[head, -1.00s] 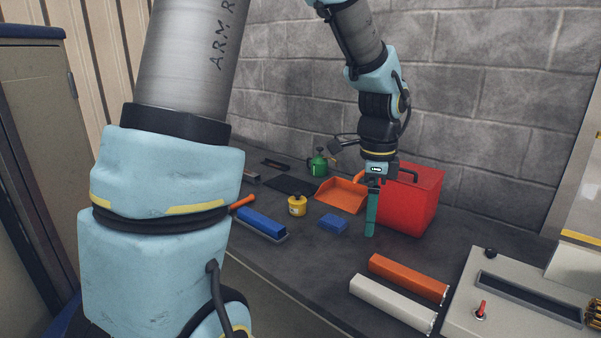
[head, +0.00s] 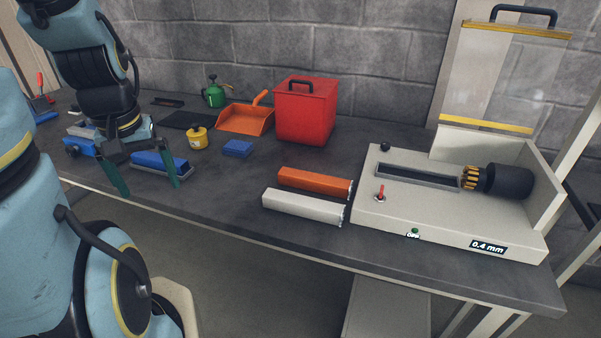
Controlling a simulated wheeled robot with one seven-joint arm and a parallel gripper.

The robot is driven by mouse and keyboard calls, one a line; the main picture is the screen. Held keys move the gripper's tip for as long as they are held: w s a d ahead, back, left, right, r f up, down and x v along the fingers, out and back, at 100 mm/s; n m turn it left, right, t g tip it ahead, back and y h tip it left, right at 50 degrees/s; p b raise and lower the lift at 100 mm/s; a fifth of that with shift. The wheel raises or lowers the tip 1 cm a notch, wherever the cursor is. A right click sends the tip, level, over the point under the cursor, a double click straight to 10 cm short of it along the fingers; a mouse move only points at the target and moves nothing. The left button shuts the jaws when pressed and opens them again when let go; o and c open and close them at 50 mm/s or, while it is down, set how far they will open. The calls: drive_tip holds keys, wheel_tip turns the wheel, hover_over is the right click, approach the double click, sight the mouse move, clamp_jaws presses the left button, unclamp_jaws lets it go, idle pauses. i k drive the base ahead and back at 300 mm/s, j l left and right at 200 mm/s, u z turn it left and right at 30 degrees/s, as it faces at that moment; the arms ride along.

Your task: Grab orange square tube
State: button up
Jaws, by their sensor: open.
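The orange square tube (head: 313,181) lies on the dark bench top in the head view, left of the grey machine. A white square tube (head: 302,206) lies just in front of it, nearly parallel. My gripper (head: 147,190) is at the left of the view, near the bench's front edge, with its two green fingers spread apart and pointing down. It is empty and well to the left of the orange tube.
The grey machine (head: 450,222) with a slot, a red switch and a black chuck stands at the right. A red box (head: 306,115), orange dustpan (head: 243,119), blue block (head: 238,148), yellow pot (head: 197,138) and green can (head: 214,95) stand further back. Bench between blue block and tubes is clear.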

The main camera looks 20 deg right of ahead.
sight(341, 188)
drive_tip(key=i+l+u, duration=0.15)
drive_tip(key=l+u, duration=0.15)
drive_tip(key=u, duration=0.2)
drive_tip(key=i+l+u, duration=0.1)
drive_tip(key=l+u, duration=0.2)
drive_tip(key=u, duration=0.15)
